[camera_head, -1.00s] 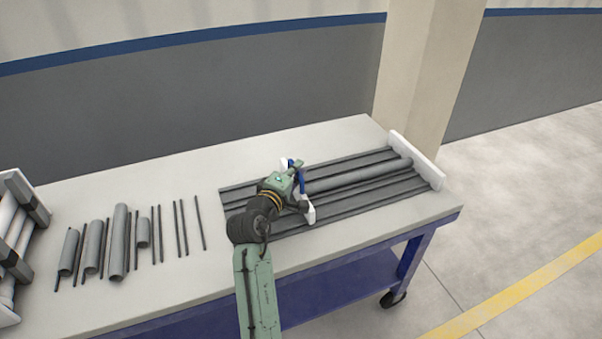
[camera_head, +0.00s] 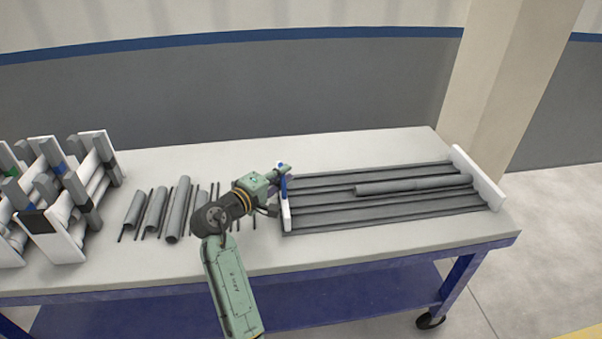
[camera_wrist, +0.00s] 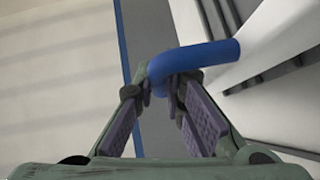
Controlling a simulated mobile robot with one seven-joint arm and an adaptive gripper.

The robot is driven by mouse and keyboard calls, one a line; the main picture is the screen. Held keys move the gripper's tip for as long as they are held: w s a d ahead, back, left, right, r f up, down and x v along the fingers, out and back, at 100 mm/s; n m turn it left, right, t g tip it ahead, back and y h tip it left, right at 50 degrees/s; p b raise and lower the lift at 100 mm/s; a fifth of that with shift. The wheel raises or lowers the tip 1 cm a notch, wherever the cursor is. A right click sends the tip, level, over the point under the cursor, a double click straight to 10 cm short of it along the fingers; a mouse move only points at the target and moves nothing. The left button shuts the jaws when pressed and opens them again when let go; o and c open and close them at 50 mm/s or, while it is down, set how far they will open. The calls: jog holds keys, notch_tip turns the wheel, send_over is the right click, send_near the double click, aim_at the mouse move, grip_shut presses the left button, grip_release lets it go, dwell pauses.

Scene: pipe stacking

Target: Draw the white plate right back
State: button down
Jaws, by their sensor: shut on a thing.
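The white plate (camera_head: 286,211) stands upright across the left end of the grooved grey rack (camera_head: 330,220). A blue handle (camera_head: 284,186) is on it and shows large in the wrist view (camera_wrist: 195,60). My gripper (camera_head: 281,188) is shut on the blue handle, with its fingers (camera_wrist: 168,92) meeting at the handle's bent end in the wrist view. A grey pipe (camera_head: 412,186) lies in the rack toward its right end, apart from the white plate. My gripper hides part of the plate.
A fixed white end plate (camera_head: 477,178) closes the rack's right end. Several grey pipes and thin rods (camera_head: 178,208) lie just left of my gripper. White and grey stands (camera_head: 65,200) are at the table's left. The table's front strip (camera_head: 370,244) is clear.

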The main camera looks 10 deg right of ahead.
jog(key=shift+a, duration=0.55)
jog(key=c, duration=1.7)
grip_release()
jog(key=shift+a, duration=0.1)
jog(key=shift+o, duration=0.2)
jog(key=shift+s, duration=0.1)
jog(key=v, duration=1.1)
jog(key=shift+s+a, duration=0.25)
jog(key=shift+s, duration=0.05)
jog(key=shift+r, duration=0.15)
